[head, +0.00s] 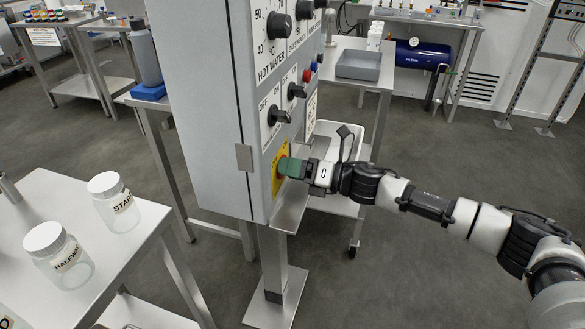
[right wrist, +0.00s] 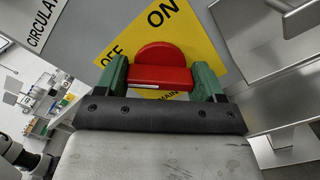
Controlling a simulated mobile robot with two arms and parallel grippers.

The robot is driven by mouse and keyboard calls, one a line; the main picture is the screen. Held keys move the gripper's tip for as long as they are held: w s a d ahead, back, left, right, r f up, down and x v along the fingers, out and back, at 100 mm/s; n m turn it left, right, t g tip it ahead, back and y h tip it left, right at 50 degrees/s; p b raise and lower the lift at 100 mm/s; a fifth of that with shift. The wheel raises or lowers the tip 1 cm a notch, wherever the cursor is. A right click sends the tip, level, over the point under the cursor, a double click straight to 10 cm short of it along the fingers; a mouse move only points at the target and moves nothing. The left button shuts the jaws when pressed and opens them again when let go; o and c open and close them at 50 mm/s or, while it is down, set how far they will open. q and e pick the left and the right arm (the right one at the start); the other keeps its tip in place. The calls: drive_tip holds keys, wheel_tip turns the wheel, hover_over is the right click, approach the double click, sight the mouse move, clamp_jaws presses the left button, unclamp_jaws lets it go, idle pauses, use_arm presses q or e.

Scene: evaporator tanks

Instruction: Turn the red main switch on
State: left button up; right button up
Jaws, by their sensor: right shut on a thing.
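The red main switch (right wrist: 163,68) sits on a yellow plate (right wrist: 191,38) marked OFF and ON in the right wrist view. The green fingers of my right gripper (right wrist: 163,80) stand on both sides of its red handle and are shut on it. A small white mark shows on the handle's near face; I cannot tell clearly which label it points to. In the head view my right gripper (head: 288,167) reaches the yellow plate (head: 279,178) low on the grey cabinet, and its fingers hide the switch. My left gripper is not in view.
The grey control cabinet (head: 208,120) has black knobs (head: 278,116) above the switch. A steel table with lidded jars (head: 114,200) stands at the left. Open floor lies at the right.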

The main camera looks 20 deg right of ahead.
drive_tip(key=shift+r+m+p, duration=0.15)
drive_tip(key=shift+m+p, duration=0.45)
drive_tip(key=shift+p, duration=0.1)
drive_tip(key=m+p, duration=0.7)
drive_tip(key=m, duration=0.1)
drive_tip(key=shift+m, duration=0.4)
drive_tip(key=m+p, duration=0.2)
drive_tip(key=m, duration=0.2)
drive_tip(key=shift+p, duration=0.4)
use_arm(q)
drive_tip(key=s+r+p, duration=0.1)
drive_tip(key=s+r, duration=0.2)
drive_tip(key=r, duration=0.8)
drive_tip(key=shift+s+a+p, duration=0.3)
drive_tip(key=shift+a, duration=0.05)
use_arm(e)
drive_tip(key=shift+m, duration=1.8)
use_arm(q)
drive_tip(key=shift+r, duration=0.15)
use_arm(e)
drive_tip(key=shift+f+m, duration=0.2)
drive_tip(key=shift+m, duration=0.1)
drive_tip(key=o, duration=0.9)
drive_tip(key=shift+d, duration=0.1)
